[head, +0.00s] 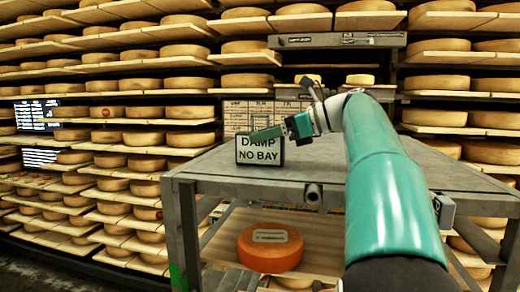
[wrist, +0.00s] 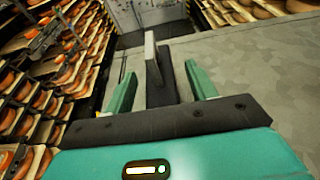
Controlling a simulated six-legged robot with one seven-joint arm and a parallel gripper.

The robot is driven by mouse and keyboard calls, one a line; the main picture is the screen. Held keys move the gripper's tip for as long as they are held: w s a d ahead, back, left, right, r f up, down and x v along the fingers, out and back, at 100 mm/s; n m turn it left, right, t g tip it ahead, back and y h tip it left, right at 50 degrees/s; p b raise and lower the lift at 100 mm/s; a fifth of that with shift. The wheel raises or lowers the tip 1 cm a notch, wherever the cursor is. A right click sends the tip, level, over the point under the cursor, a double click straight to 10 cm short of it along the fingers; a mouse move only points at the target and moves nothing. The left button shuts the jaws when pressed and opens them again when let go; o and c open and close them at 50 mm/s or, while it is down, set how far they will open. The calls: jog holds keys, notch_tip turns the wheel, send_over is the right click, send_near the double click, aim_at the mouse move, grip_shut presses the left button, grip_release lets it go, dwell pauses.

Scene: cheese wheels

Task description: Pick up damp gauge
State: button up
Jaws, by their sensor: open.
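A black-framed block with a white face reading "DAMP NO BAY", which I take for the damp gauge (head: 258,157), stands upright on the grey top of a metal cart (head: 330,180), near its left end. My gripper (head: 262,136) reaches it from the right, and one green finger crosses in front of its upper part. In the wrist view the gauge (wrist: 158,90) shows edge-on, dark with a pale plate, between the two open green fingers. Gaps show on both sides, so neither finger appears to touch it.
An orange cheese wheel (head: 270,248) with a pale label on top lies on the cart's lower wooden shelf. A lined panel (head: 250,112) stands behind the gauge. Racks of cheese wheels (head: 150,140) fill the back and left. The cart top around the gauge is mostly clear.

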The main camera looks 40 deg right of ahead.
aim_at(268, 117)
jog(key=c, duration=1.2)
jog(key=shift+o, duration=0.2)
jog(key=shift+r, duration=0.15)
jog(key=shift+r, duration=0.55)
jog(key=shift+s+r, duration=0.2)
jog(key=shift+r, duration=1)
jog(key=s+a+r, duration=0.1)
jog(key=s+r, duration=0.8)
jog(key=s, duration=0.4)
jog(key=shift+s+a, duration=0.15)
jog(key=shift+s, duration=0.1)
